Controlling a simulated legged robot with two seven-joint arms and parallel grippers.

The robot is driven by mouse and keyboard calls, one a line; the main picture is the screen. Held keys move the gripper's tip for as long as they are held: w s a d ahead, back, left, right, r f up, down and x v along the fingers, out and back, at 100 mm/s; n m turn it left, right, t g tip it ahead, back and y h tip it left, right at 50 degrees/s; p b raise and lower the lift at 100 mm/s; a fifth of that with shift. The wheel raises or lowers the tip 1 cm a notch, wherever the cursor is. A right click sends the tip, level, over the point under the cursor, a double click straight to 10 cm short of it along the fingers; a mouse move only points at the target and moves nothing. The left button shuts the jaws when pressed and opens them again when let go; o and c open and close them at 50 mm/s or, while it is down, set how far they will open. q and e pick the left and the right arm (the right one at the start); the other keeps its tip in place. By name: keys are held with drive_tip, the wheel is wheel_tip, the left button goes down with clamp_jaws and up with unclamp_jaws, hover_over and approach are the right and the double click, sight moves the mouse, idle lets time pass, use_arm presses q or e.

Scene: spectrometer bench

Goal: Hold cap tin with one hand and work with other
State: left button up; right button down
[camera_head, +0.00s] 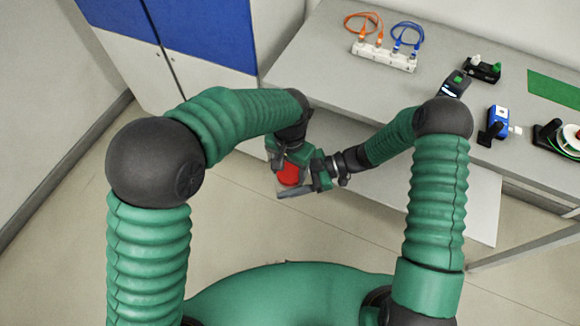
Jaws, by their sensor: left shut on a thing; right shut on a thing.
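A small red object (289,174), which looks like the cap tin, is between my two grippers, in front of the bench edge. My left gripper (290,160) comes down on it from above and is shut on it. My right gripper (319,173) reaches in from the right and is shut at the same spot, close against the left one. The fingers and most of the tin are hidden, so I cannot tell which part the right gripper holds.
Blue-and-white cabinets (205,35) stand behind left.

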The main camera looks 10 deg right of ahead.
use_arm(q)
drive_tip(key=n, duration=0.2)
drive_tip(key=shift+d+n, duration=0.1)
drive_tip(key=shift+n, duration=0.2)
drive_tip(key=shift+w, duration=0.1)
drive_tip(key=o, duration=1.6)
drive_tip(key=shift+c, duration=0.2)
